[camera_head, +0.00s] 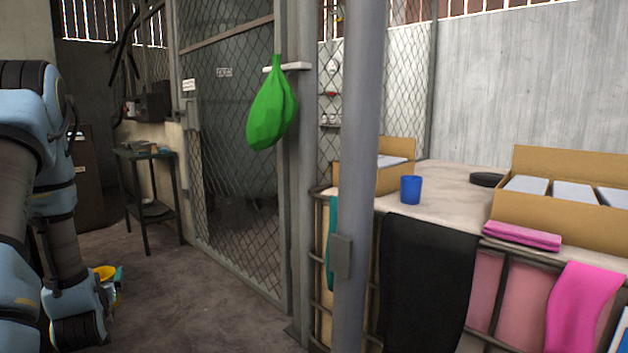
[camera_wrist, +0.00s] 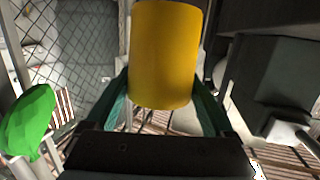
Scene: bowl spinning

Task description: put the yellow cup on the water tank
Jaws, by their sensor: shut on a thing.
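The yellow cup (camera_wrist: 163,52) is between the two green fingers of my gripper (camera_wrist: 165,88) in the wrist view. The gripper is shut on its sides. In the head view, the cup (camera_head: 104,272) shows small at the lower left, partly hidden by my arm, with my gripper (camera_head: 117,279) beside it. The caged water tank (camera_head: 440,190) stands at the right, with a pale, flat top. The cup and my gripper are well apart from it, to the left and lower in the picture.
On the tank top are a blue cup (camera_head: 411,189), cardboard boxes (camera_head: 560,205), a dark round thing (camera_head: 486,180) and a pink cloth (camera_head: 521,236). A black cloth (camera_head: 428,285) hangs over its front. Bare tank top lies around the blue cup.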

